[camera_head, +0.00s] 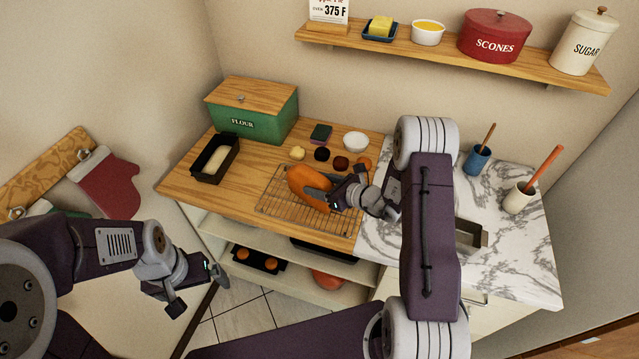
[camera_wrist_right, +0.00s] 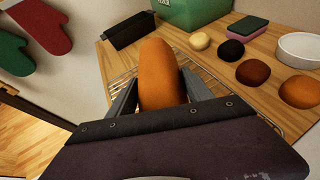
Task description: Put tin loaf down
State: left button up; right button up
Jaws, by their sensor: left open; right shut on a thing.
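The tin loaf (camera_head: 309,184) is orange-brown and oblong. In the head view it is at the wire cooling rack (camera_head: 277,201) on the wooden counter. My right gripper (camera_head: 336,198) is shut on the loaf; in the right wrist view the loaf (camera_wrist_right: 158,77) sits between its two fingers (camera_wrist_right: 160,95). The rack shows under and around the loaf; whether the loaf touches it I cannot tell. My left gripper (camera_head: 197,289) is open and empty, low in front of the counter on the left.
A black loaf tin (camera_head: 230,157) with pale dough stands left of the rack, beside the green flour box (camera_head: 262,117). Several small round buns, a sponge (camera_head: 320,133) and a white bowl (camera_head: 355,141) lie behind the rack. Marble (camera_head: 505,245) is to the right.

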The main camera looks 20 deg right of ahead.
jog(key=shift+s+f+b, duration=0.1)
jog(key=shift+s+b, duration=0.1)
jog(key=shift+b, duration=0.1)
jog(key=o, duration=1.7)
jog(key=shift+o, duration=0.2)
